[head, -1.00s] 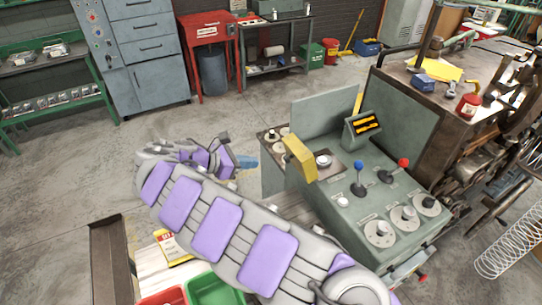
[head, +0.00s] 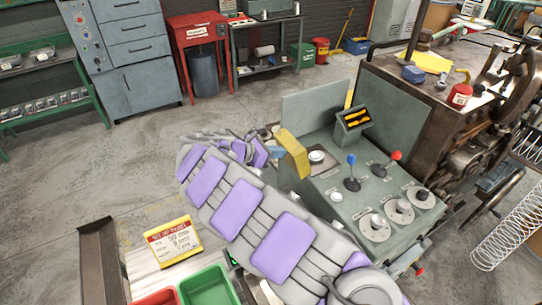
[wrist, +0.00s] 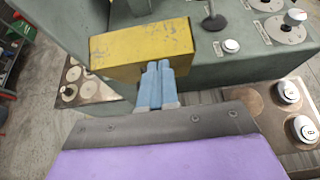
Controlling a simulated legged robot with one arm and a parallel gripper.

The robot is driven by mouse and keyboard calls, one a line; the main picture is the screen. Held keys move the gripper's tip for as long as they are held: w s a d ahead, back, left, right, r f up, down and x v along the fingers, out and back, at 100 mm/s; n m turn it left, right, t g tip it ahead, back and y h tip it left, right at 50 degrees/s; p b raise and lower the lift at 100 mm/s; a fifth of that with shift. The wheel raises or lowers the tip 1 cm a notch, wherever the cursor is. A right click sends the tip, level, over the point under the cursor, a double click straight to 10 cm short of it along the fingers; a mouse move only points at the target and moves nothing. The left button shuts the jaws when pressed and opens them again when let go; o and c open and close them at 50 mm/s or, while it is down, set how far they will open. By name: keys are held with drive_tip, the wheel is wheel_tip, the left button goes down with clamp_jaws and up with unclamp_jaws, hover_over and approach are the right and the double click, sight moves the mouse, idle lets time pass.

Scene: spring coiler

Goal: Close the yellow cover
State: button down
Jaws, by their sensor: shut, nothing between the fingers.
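The yellow cover (head: 292,153) stands raised on the grey control console, left of a white round button (head: 317,157). In the wrist view the cover (wrist: 142,48) fills the upper middle, with the button (wrist: 231,45) to its right. My gripper (wrist: 158,66) has pale blue fingers, shut together and empty, with tips at the lower edge of the cover. I cannot tell whether they touch it. In the head view my gripper (head: 277,152) is just left of the cover, partly hidden by my arm.
Blue (head: 352,172) and red (head: 392,160) levers and several knobs stand on the console (head: 335,185), right of the cover. A grey upright panel (head: 315,112) rises behind it. A green bin (head: 208,290) and a yellow sign (head: 173,242) are at the lower left.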

drive_tip(key=shift+a, duration=0.3)
drive_tip(key=shift+w+d, duration=0.1)
